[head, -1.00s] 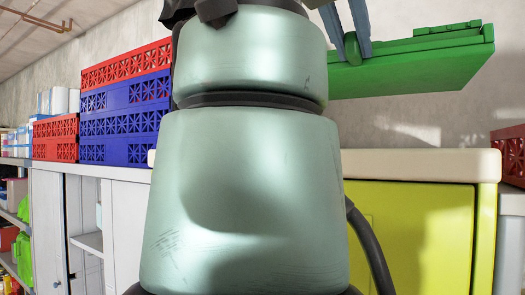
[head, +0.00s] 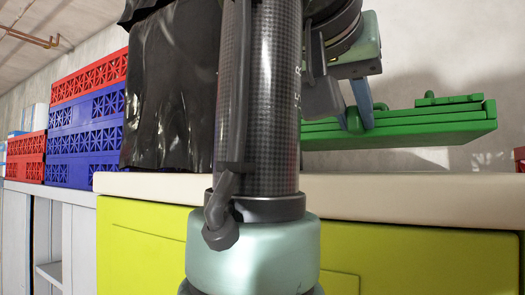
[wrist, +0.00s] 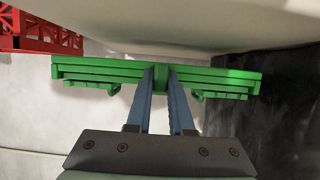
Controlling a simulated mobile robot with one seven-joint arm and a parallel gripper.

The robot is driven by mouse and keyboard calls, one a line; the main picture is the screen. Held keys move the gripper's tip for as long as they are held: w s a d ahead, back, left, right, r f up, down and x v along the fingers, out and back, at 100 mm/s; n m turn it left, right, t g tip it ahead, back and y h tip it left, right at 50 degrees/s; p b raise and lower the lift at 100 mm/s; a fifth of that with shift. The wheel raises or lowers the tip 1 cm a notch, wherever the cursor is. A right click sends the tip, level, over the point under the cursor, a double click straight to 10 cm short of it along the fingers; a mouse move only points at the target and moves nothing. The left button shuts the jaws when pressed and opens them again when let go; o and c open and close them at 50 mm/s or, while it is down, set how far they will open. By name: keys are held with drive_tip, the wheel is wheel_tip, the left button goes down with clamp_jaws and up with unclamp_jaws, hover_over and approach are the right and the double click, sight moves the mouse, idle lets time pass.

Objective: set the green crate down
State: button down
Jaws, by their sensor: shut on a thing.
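The green crate (head: 410,128) is a flat, wide green piece, held level above the cream-topped counter (head: 420,195) in the head view. A narrow strip of wall shows between its underside and the counter top, so it looks apart from it. My gripper (wrist: 161,78) is shut on the green crate (wrist: 215,76) at the middle of its near side, with a blue-grey finger on each side of the grip. In the head view my gripper (head: 355,112) is partly hidden by my wrist, and my arm hides some of the counter.
Stacked blue crates (head: 85,140) and red crates (head: 90,78) stand at the left. A tall black crinkled sheet (head: 165,95) is behind my arm. A red crate edge (head: 520,158) shows at the far right. The counter top under the green crate looks clear.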

drive_tip(key=shift+w+d+f, duration=0.1)
drive_tip(key=shift+f, duration=0.35)
drive_tip(key=shift+f+p, duration=0.35)
drive_tip(key=shift+f, duration=1.35)
drive_tip(key=c, duration=0.8)
unclamp_jaws()
drive_tip(key=shift+f, duration=0.15)
drive_tip(key=b+v, duration=0.5)
drive_tip(key=v, duration=0.7)
